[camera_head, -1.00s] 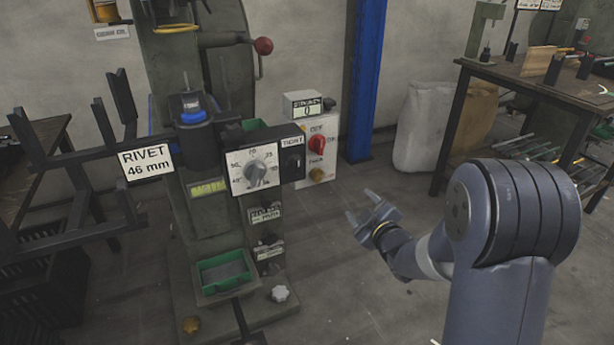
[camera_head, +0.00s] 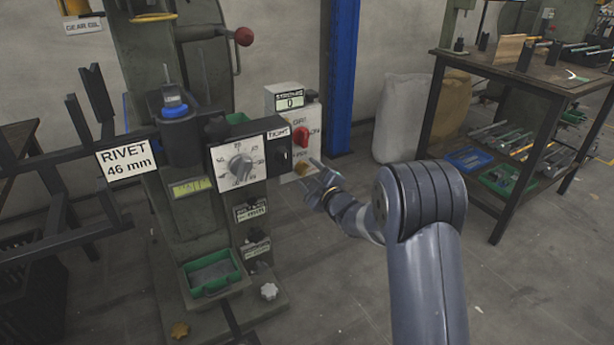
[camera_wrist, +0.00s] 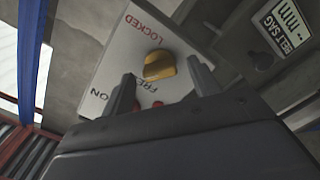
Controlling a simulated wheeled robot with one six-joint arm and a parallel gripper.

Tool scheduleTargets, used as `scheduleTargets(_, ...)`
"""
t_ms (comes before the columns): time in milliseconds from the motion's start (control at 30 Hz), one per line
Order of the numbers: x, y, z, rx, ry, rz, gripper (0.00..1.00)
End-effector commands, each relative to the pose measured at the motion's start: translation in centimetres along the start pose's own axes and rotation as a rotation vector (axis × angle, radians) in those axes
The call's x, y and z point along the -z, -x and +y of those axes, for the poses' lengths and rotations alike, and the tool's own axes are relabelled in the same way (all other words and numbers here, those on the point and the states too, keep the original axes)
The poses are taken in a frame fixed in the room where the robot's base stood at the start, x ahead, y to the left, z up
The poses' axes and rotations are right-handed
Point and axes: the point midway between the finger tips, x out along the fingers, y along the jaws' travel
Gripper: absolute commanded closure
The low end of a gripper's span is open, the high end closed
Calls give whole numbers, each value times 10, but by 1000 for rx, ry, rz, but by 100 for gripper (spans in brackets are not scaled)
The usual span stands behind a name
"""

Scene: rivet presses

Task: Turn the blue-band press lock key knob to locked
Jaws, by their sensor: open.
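The press with a blue band (camera_head: 174,110) stands at left in the head view. Its white switch panel (camera_head: 312,112) carries a red knob (camera_head: 301,137) and, below it, the brass-yellow lock key knob (camera_head: 302,169). In the wrist view the yellow knob (camera_wrist: 158,66) sits between the printed words LOCKED and FREE. I cannot tell clearly which word it points to. My gripper (camera_head: 310,176) is open just in front of the panel's lower part. In the wrist view my fingers (camera_wrist: 161,86) stand either side of the knob's near side, apparently not touching it.
A grey control box with a dial (camera_head: 239,167) juts out left of the panel. A blue post (camera_head: 342,80) stands behind it. A rivet sign (camera_head: 125,160) hangs on a black rack at left. A workbench (camera_head: 520,75) stands at right. The floor between is clear.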

Motion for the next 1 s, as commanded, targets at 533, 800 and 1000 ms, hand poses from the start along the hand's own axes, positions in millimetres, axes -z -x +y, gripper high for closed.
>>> scheduleTargets(533, 0, -12, 0, 0, -1, -1, 48)
scheduleTargets(800, 0, -11, 0, 0, 0, -1, 70)
scheduleTargets(1000, 0, -11, 0, 0, 0, -1, 86)
